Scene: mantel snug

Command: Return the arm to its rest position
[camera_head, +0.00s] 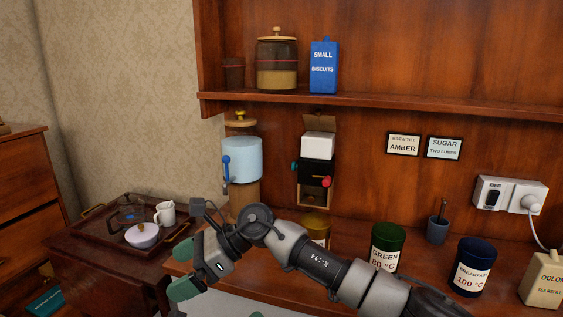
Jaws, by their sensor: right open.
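My right arm (320,267) comes in from the lower right and reaches left across the front of the wooden counter. My right gripper (184,271) is at its end, at the lower left of the head view. Its green-tipped fingers are spread apart and I see nothing between them. It is in front of the tray on the side table, and I cannot tell its exact height. The arm partly hides a yellowish canister (316,227).
A green canister (386,247) and a blue canister (473,266) stand close behind the arm. A shelf (400,108) runs above the counter.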

